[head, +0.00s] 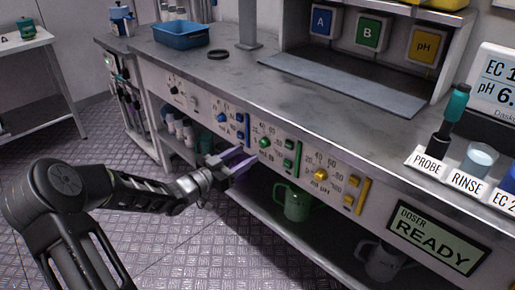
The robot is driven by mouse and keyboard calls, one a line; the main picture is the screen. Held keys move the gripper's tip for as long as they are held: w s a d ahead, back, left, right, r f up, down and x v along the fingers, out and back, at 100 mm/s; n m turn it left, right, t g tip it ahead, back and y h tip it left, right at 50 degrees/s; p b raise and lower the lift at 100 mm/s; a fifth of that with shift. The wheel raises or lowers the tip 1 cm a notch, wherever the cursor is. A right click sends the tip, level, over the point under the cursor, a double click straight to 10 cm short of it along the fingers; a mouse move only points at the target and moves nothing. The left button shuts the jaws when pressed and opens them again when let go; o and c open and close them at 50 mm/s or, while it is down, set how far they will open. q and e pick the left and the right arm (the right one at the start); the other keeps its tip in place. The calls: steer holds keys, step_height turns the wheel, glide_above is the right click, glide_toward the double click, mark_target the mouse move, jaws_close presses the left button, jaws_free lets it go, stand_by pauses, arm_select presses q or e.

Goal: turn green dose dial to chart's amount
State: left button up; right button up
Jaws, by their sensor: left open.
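The green dose dial (264,142) is a small round knob on the white front panel under the counter, with printed numbers around it that are too small to read. My left gripper (246,159) has purple-grey fingers and is open in front of the panel, just below and left of the green dial. It looks empty, and I cannot tell how far the fingertips are from the panel. A green slider (289,155) stands right of the dial. No dosing chart can be made out. My right gripper is not in view.
A blue dial (222,118) and a yellow dial (320,175) flank the green one. A green mug (291,202) stands on the shelf below. The doser screen (438,237) reads READY. A blue tray (181,34) sits on the counter, with a probe (447,118) at right.

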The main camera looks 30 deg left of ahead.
mark_target(261, 145)
arm_select(q)
steer(key=b+x, duration=0.1)
steer(key=x, duration=0.5)
steer(key=shift+w, duration=0.2)
jaws_close()
stand_by(0.4)
